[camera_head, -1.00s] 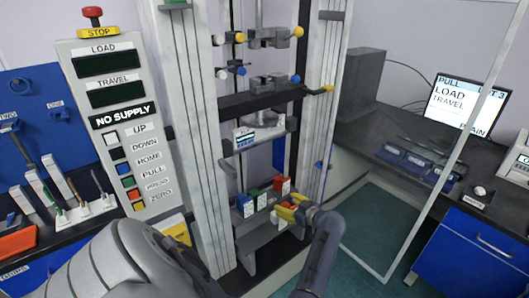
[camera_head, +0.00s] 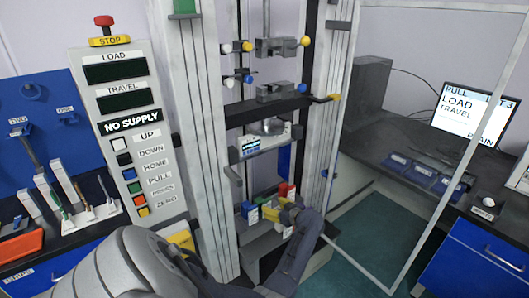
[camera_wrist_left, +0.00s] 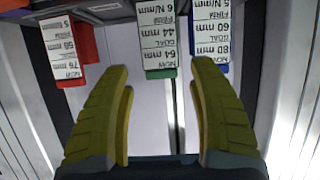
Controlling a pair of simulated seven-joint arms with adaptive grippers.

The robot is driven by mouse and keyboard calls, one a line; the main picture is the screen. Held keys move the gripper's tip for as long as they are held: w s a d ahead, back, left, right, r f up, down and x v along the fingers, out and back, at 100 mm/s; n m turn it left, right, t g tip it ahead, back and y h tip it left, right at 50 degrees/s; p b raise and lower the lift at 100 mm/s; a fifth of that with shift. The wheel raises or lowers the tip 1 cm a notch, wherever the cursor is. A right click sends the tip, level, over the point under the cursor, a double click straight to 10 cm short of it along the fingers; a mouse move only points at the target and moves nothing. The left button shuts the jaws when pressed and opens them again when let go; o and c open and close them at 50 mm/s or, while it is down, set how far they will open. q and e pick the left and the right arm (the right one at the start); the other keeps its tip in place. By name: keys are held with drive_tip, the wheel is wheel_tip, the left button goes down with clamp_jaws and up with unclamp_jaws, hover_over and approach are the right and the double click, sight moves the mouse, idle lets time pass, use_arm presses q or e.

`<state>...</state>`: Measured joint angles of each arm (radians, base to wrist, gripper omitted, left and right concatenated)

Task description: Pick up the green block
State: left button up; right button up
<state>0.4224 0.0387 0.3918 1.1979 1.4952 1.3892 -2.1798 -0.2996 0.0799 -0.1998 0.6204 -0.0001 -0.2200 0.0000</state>
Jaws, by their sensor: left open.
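The green block (camera_wrist_left: 160,73) is in the middle of the left wrist view, with a white label face showing mm and N/mm values. It stands between the red block (camera_wrist_left: 88,42) at left and the blue block (camera_wrist_left: 223,70) at right. My left gripper (camera_wrist_left: 160,66) has its yellow fingers spread, one on each side of the green block's near end, with gaps on both sides. In the head view the left gripper (camera_head: 269,211) is in front of the row of blocks in the machine's lower part and partly hides the green block. My right gripper is not seen.
The machine's upright columns (camera_head: 200,150) flank the blocks closely. A crosshead plate (camera_head: 265,140) hangs above them. A control panel (camera_head: 125,120) stands at left, and a thin frame of a door or guard (camera_head: 440,190) stands at right. The green floor is clear.

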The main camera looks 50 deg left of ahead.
sight(267, 203)
use_arm(q)
drive_tip(key=shift+r+x, duration=0.2)
drive_tip(key=shift+x, duration=3)
drive_tip(key=shift+s+d, duration=0.1)
drive_tip(key=shift+c, duration=0.6)
clamp_jaws()
